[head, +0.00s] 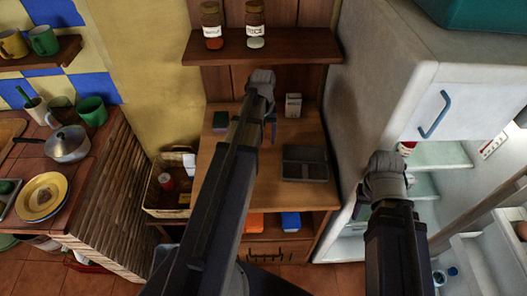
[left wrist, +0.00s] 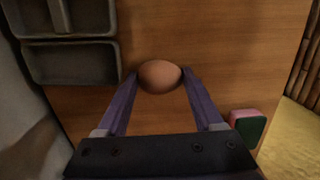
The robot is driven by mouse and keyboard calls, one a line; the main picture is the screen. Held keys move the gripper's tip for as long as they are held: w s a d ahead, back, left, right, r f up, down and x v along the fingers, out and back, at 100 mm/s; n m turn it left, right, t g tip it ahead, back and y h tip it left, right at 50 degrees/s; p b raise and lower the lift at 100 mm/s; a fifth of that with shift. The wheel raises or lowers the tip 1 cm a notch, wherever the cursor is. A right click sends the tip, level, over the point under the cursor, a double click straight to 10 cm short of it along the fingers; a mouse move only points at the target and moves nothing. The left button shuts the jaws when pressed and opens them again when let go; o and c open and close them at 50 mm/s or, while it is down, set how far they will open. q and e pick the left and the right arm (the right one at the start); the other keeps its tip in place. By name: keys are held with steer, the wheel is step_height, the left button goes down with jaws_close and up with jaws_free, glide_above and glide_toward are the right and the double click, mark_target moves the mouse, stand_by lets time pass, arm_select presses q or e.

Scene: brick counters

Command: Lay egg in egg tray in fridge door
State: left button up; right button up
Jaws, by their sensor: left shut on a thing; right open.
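A brown egg (left wrist: 159,76) is held between the fingertips of my left gripper (left wrist: 160,80) in the left wrist view, over or on the wooden table. In the head view my left gripper (head: 271,125) is above the table's back part, and the arm hides the egg. My right gripper (head: 360,203) is open in front of the fridge. The white fridge (head: 465,88) stands at the right. Its lower compartment is open, and door shelves (head: 466,258) show at the bottom right. I cannot clearly make out the egg tray.
A grey divided container (head: 304,176) is on the wooden table (head: 258,190), also in the left wrist view (left wrist: 72,62). A sponge (head: 220,121) and a small carton (head: 293,105) are there too. A shelf with jars (head: 262,46) hangs above. My right arm is close to the fridge opening.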

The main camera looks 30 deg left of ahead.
mark_target(264, 146)
arm_select(q)
steer(key=shift+f, duration=0.2)
step_height(264, 146, down, 4)
steer(key=b, duration=0.3)
steer(key=shift+r, duration=0.15)
steer(key=shift+b, duration=0.35)
steer(key=shift+f, duration=0.25)
steer(key=o, duration=0.9)
steer(key=shift+r, duration=0.1)
steer(key=shift+r, duration=0.1)
steer(key=r+p, duration=0.8)
steer(key=w+r+p, duration=0.1)
steer(key=r+p, duration=0.3)
steer(key=shift+w+a+r, duration=0.1)
steer(key=shift+a, duration=0.3)
steer(key=shift+d, duration=0.1)
